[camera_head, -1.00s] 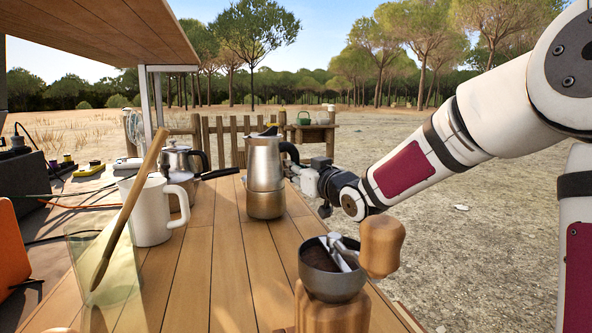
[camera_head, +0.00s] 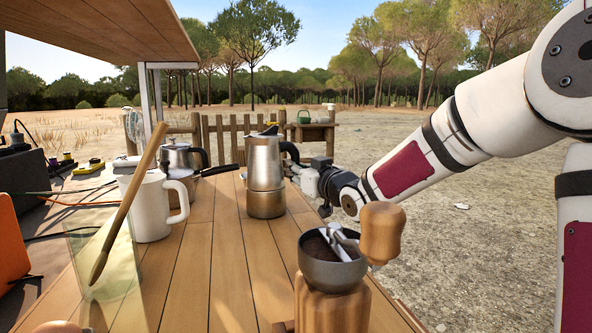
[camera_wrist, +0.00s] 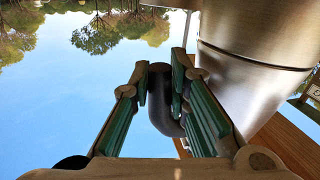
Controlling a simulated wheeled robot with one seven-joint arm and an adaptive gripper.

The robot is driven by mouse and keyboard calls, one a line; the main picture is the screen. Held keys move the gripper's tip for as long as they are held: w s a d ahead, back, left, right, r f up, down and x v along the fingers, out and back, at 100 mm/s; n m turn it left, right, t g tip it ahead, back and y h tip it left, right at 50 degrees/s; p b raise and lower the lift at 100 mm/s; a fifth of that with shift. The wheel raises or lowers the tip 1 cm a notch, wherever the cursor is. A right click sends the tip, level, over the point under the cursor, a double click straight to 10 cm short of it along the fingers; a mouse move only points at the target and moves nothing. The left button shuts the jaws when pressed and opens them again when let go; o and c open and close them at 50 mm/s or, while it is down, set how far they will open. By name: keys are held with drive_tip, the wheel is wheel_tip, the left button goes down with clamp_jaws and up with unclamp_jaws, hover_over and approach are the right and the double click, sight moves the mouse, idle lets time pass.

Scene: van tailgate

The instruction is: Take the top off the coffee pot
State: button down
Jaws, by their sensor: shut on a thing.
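The coffee pot (camera_head: 265,165) is a silver metal pot with a narrower waist, a wider base and a black handle. It stands upright on the wooden counter, upper part and base together. My gripper (camera_head: 306,178) is at its right side. In the wrist view my gripper (camera_wrist: 165,90) has its two green-padded fingers on either side of the black handle (camera_wrist: 160,105), shut on it. The pot's shiny body (camera_wrist: 255,60) fills the right of that view. The fingertips are partly hidden in the head view.
A wooden coffee grinder (camera_head: 333,305) with a metal bowl and crank stands near, below my forearm. A white mug (camera_head: 150,205) and a lidded metal pot (camera_head: 178,157) are to the left. A wooden stick (camera_head: 125,210) leans in front. Planks (camera_head: 225,270) before the pot are clear.

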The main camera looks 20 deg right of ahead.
drive_tip(key=shift+f, duration=0.2)
drive_tip(key=shift+w+a+f+n+g+y+p, duration=0.15)
drive_tip(key=shift+n+y+p, duration=0.1)
drive_tip(key=shift+y+p, duration=0.3)
drive_tip(key=shift+w+d+n+g+y+p, duration=0.15)
drive_tip(key=shift+n+y+p, duration=0.15)
drive_tip(key=shift+p, duration=0.4)
drive_tip(key=shift+r+n+g+y+p, duration=0.35)
drive_tip(key=shift+y+p, duration=0.3)
drive_tip(key=shift+p, duration=0.7)
drive_tip(key=shift+r+n+g+y+p, duration=0.15)
drive_tip(key=shift+n+y+p, duration=0.35)
drive_tip(key=shift+p, duration=0.85)
drive_tip(key=shift+a+r+p, duration=0.1)
drive_tip(key=shift+r+p, duration=2.6)
drive_tip(key=shift+r, duration=0.25)
drive_tip(key=shift+f, duration=0.1)
